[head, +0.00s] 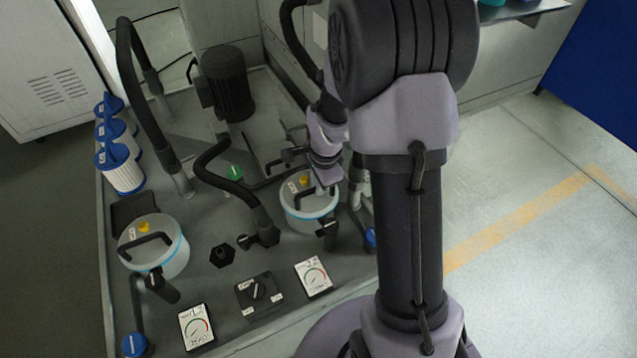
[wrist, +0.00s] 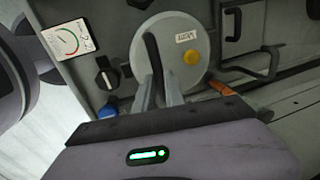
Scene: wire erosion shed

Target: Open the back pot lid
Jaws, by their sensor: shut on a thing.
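A round pot (head: 309,222) with a pale blue rim stands on the right part of the grey platform. Its grey lid (head: 296,204) has a black bar handle, a yellow knob and a small white label too small to read surely. In the wrist view the lid (wrist: 203,67) fills the upper middle, with the handle (wrist: 154,55) running down to my fingers. My gripper (wrist: 161,92) is shut on the handle; in the head view my gripper (head: 323,184) is over this lid, partly hiding it. The lid looks seated on its pot. A similar lidded pot (head: 160,255) stands at the left.
Two dial gauges (head: 313,276) (head: 196,327) and a black switch box (head: 259,294) lie in front of the pots. A motor (head: 228,83), black hoses (head: 230,186) and several blue-capped filters (head: 122,172) surround them. The floor at the right (head: 520,200) is clear.

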